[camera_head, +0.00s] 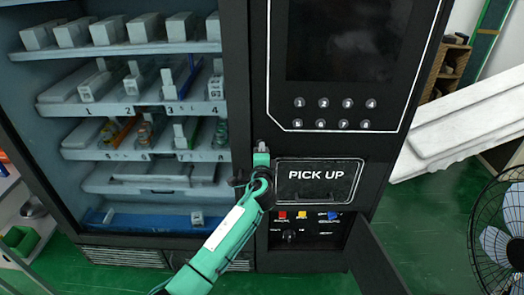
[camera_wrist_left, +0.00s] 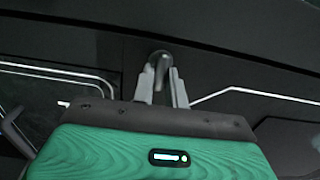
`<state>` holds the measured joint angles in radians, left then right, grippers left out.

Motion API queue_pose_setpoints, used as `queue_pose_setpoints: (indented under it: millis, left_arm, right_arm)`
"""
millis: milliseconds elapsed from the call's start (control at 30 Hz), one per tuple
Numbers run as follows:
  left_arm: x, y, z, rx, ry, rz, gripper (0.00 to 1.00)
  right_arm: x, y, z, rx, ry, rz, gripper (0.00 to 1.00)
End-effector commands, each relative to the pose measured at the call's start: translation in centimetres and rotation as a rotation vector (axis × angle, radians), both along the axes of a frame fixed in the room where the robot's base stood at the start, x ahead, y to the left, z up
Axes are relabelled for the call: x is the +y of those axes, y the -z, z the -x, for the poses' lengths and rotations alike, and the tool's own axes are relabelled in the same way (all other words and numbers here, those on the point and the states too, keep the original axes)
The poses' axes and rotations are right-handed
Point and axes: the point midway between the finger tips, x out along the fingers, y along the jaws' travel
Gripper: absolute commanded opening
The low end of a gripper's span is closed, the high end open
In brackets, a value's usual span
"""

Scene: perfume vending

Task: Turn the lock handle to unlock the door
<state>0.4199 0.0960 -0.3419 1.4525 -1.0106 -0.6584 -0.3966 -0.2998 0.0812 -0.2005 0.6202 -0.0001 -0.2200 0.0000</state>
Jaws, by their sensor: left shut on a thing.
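The lock handle (camera_wrist_left: 160,60) is a small dark grey lever on the black front of the vending machine (camera_head: 240,90). In the left wrist view it stands between the two grey fingers of my left gripper (camera_wrist_left: 162,88), which is shut on it. In the head view my left gripper (camera_head: 261,147) is at the machine's front, just left of the PICK UP flap (camera_head: 320,181). There the handle is too small and too covered to make out. The display door with the shelves looks shut. My right gripper is in neither view.
A keypad (camera_head: 335,113) and dark screen are above the flap. Below it is an open recess with coloured buttons (camera_head: 303,213), its small door (camera_head: 376,262) swung outward. A fan (camera_head: 505,230) stands at the right. Green floor (camera_head: 425,225) is clear between them.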

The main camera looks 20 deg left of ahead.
Motion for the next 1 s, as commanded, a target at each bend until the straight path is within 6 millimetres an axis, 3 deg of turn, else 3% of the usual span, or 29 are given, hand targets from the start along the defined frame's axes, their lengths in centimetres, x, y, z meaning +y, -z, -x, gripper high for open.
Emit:
queue_pose_setpoints:
  millis: [567, 600, 700, 1000]
  left_arm:
    - [-0.07, 0.20, 0.04, 0.011, 0.001, -0.029, 0.00]
    - [-0.07, 0.20, 0.04, 0.011, 0.001, -0.029, 0.20]
    - [-0.06, 0.16, 0.03, 0.010, 0.001, -0.029, 0.35]
    - [-0.09, 0.12, 0.16, 0.009, 0.001, -0.029, 0.35]
  right_arm:
    - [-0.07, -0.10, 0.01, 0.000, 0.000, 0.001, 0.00]
    - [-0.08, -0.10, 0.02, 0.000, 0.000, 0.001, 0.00]
    - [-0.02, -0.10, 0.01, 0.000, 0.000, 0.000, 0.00]
    - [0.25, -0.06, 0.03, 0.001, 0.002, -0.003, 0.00]
